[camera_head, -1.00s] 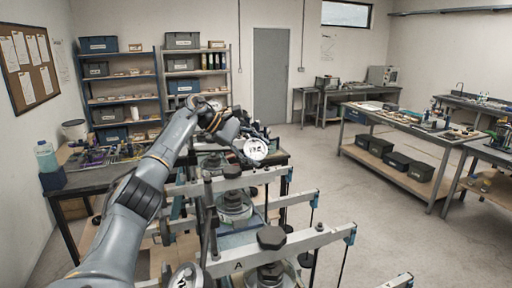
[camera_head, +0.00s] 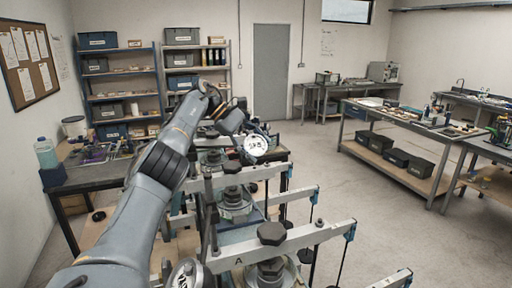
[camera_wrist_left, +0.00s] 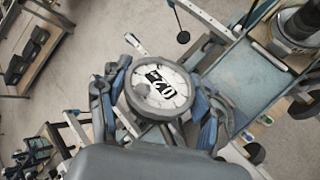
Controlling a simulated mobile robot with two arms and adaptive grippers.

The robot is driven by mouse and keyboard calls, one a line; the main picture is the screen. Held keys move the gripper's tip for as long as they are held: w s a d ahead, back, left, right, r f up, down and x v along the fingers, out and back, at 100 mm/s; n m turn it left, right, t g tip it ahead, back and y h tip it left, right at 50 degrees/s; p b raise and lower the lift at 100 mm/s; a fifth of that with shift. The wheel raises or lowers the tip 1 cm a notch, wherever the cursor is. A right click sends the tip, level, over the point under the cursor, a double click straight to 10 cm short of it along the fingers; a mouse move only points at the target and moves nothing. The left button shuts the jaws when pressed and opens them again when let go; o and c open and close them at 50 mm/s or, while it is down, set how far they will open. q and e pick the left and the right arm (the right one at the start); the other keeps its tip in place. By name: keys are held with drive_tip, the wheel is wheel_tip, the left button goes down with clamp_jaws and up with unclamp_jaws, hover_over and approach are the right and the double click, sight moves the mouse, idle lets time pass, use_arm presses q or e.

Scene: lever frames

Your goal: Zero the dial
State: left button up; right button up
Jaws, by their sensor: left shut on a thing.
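A round dial gauge (camera_wrist_left: 160,88) with a white face and dark markings sits between the fingers of my left gripper (camera_wrist_left: 160,100) in the left wrist view. The fingers press on its rim from both sides. In the head view the dial (camera_head: 256,145) faces me at the end of my left arm, near the far lever frame; the gripper is mostly hidden behind it. The needle and scale are too small to read. My right gripper is not in view.
Several lever frames with long grey beams (camera_head: 285,245) and dark weights (camera_head: 271,233) stand in a row in front of me. Another dial (camera_head: 186,274) is on the nearest frame. A cluttered bench (camera_head: 90,178) is at the left.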

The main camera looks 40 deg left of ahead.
use_arm(q)
drive_tip(key=shift+f, duration=0.1)
drive_tip(key=o, duration=1.2)
drive_tip(key=shift+c, duration=0.2)
drive_tip(key=shift+w, duration=0.1)
